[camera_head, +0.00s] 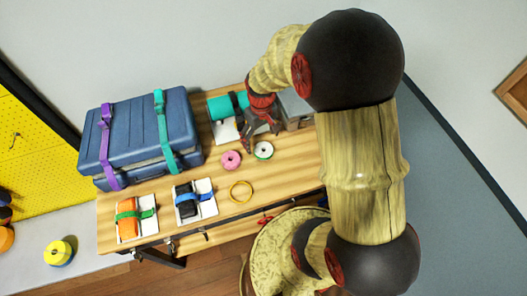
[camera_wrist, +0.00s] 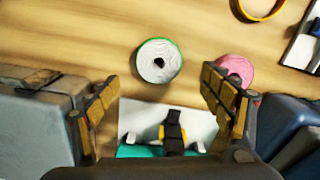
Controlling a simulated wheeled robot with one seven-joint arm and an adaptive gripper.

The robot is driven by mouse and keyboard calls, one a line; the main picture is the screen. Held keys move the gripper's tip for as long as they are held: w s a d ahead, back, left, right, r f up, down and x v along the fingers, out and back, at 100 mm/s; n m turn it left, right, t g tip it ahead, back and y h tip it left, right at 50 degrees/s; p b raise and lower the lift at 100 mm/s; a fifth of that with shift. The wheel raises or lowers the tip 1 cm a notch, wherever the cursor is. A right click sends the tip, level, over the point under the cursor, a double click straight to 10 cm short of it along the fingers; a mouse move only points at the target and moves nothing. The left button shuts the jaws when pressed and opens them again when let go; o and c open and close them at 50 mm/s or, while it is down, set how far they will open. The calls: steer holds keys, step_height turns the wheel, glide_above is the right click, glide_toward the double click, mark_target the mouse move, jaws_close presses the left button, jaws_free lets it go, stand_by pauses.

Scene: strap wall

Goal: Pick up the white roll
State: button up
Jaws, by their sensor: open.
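The white roll (camera_head: 264,150) lies flat on the wooden table, with a green edge and a dark hole in its middle. It also shows in the wrist view (camera_wrist: 159,61), above the space between my fingers. My gripper (camera_head: 262,128) is open and empty, over the table just beyond the roll. In the wrist view its two fingers (camera_wrist: 160,95) are spread wide, and the roll is apart from both.
A pink roll (camera_head: 231,160) lies just left of the white roll. A teal roll with a black strap (camera_head: 226,107) sits on a white board behind. A yellow ring (camera_head: 240,191) lies in front. A blue suitcase (camera_head: 142,140) stands left, a grey box (camera_head: 296,108) right.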

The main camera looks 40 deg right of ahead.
mark_target(263, 148)
step_height(263, 148, down, 5)
steer(key=shift+s+d+b, duration=0.1)
steer(key=shift+b, duration=0.65)
steer(key=shift+c, duration=0.4)
steer(key=c, duration=0.7)
steer(key=shift+c, duration=0.2)
